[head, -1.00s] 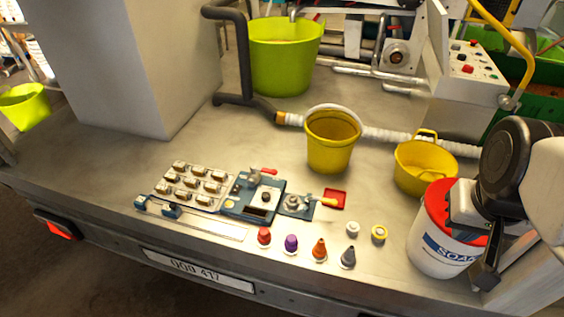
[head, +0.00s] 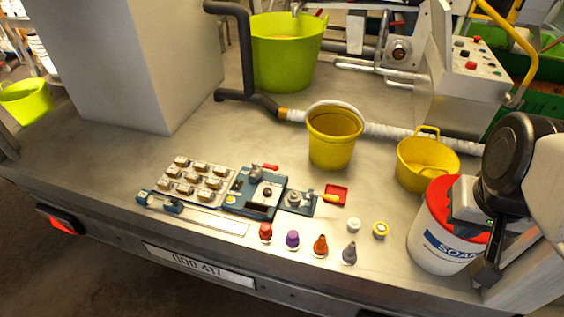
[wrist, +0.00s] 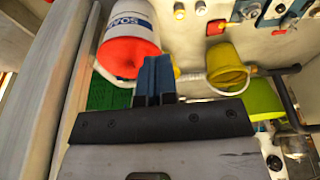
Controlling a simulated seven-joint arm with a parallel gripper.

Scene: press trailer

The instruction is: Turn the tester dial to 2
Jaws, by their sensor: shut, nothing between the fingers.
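No dial is clearly labelled as the tester, and I cannot read any numbers. A blue plate (head: 262,208) with a dark round knob (head: 267,191) lies on the trailer bed. My gripper (head: 486,274) hangs at the far right, in front of the soap bucket, well away from both units. In the wrist view its blue fingers (wrist: 154,78) are together and hold nothing.
The white soap bucket (head: 432,243) with a red top stands beside my gripper. Yellow buckets (head: 333,150) stand behind. Several small coloured cones, including a red one (head: 265,231), line the front edge. A block tray (head: 216,172) lies left.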

